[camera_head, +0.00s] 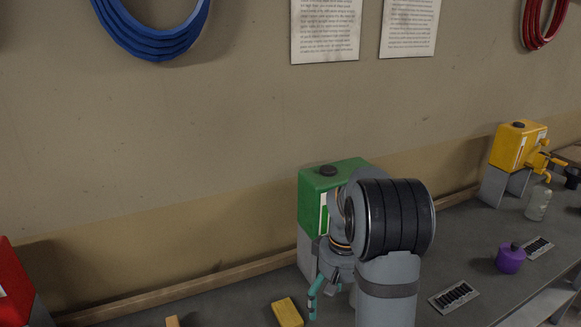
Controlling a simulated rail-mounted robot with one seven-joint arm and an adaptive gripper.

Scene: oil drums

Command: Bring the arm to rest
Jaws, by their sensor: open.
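My arm rises from the lower middle of the head view, in front of a green oil drum (318,183) on a grey stand (306,254). The arm hides the right part of that drum. My gripper (322,300) hangs low at the arm's left side, its teal fingers pointing down over the bench. It is open, and I see nothing between the fingers. Whether the fingers touch the bench is hard to tell.
A yellow block (287,312) lies just left of the gripper. A yellow drum (517,146), a clear bottle (538,204), a purple container (510,258) and a drip grate (454,297) are to the right. A red drum (14,285) stands far left.

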